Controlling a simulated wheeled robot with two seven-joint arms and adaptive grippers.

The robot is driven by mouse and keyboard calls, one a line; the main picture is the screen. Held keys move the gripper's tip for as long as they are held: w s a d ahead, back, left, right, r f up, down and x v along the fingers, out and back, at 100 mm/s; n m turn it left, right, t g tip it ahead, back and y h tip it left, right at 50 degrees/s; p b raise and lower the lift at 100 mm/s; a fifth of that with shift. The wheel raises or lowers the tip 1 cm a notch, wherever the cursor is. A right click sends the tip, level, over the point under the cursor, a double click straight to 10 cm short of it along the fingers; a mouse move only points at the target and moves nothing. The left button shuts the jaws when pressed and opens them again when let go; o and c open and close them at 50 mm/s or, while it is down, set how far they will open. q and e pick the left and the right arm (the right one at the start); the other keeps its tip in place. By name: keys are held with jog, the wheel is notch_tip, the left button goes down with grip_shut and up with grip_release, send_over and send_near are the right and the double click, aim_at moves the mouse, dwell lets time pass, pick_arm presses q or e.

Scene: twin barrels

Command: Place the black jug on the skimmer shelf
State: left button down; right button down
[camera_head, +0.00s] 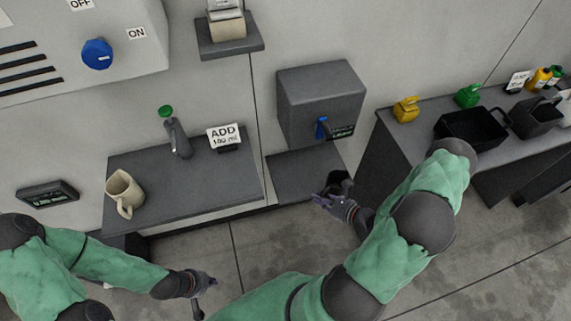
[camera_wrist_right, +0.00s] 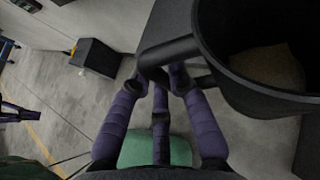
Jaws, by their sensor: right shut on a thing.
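The black jug (camera_wrist_right: 225,65) fills the upper right of the right wrist view, with something pale beige inside. My right gripper (camera_wrist_right: 155,80) is shut on its handle. In the head view, the jug (camera_head: 341,181) is small and dark at my right gripper (camera_head: 335,203), by the right front edge of the low dark shelf (camera_head: 295,180) under a grey box with a blue tap. I cannot tell whether it touches that shelf. My left gripper (camera_head: 205,285) is open and empty over the floor. No readable label marks which shelf is the skimmer shelf.
The left shelf (camera_head: 185,195) holds a beige jug (camera_head: 123,193), a grey bottle with a green cap (camera_head: 177,138) and an "ADD" sign (camera_head: 225,136). The grey box (camera_head: 320,100) overhangs the low shelf. A right counter (camera_head: 400,140) carries yellow and green jugs and black bins.

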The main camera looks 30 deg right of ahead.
jog(key=w+a+b, duration=0.1)
jog(key=w+a, duration=0.1)
jog(key=w, duration=0.4)
jog(key=w+a+b, duration=0.2)
jog(key=w, duration=0.3)
jog(key=w+a+b, duration=0.2)
jog(key=w, duration=0.4)
jog(key=shift+w+a, duration=0.2)
jog(key=shift+w, duration=0.1)
jog(key=shift+f+b, duration=1.25)
jog(key=shift+f, duration=0.45)
jog(key=shift+f, duration=0.15)
jog(key=c, duration=1.2)
grip_release()
